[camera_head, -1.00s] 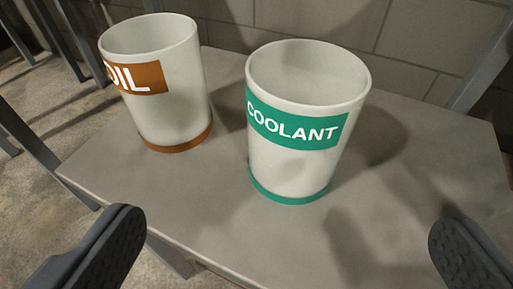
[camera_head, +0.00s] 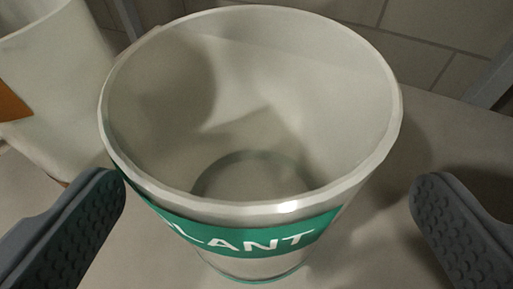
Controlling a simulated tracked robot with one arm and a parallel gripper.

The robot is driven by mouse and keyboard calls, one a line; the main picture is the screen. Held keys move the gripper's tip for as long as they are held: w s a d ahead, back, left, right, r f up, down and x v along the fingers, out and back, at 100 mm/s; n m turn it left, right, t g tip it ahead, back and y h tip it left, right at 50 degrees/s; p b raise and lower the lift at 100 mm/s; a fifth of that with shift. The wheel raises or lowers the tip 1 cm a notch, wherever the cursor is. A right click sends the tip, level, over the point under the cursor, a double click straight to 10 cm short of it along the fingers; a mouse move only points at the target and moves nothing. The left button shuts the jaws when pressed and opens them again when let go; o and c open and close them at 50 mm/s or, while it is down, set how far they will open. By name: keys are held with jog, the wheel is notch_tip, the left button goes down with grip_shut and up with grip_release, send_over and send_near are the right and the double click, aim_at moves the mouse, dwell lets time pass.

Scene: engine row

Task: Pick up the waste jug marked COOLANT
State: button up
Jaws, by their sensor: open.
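The COOLANT jug (camera_head: 255,238) is white and open-topped, with a green label and a green base band. It stands upright on the table and fills the middle of the view. Only "LANT" of its label shows. I look down into it and it looks empty. My gripper (camera_head: 268,215) is open, with one finger on each side of the jug. The left finger's tip is close to the jug's rim in the picture; I cannot tell whether it touches. The right finger is clear of the jug's wall, with a gap between.
The white OIL jug (camera_head: 55,90) with a brown label stands at the left, close behind my left finger and cut off by the frame. The grey table (camera_head: 450,130) is bare at the right. A block wall (camera_head: 430,35) stands behind.

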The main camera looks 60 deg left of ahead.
aim_at(255, 97)
jog(key=shift+w+a, duration=0.2)
jog(key=shift+a, duration=0.35)
jog(key=x, duration=0.2)
jog(key=b+x, duration=0.1)
jog(key=x, duration=0.1)
jog(key=shift+a+r, duration=0.2)
jog(key=shift+a, duration=0.05)
jog(key=shift+c, duration=0.3)
jog(key=c, duration=0.9)
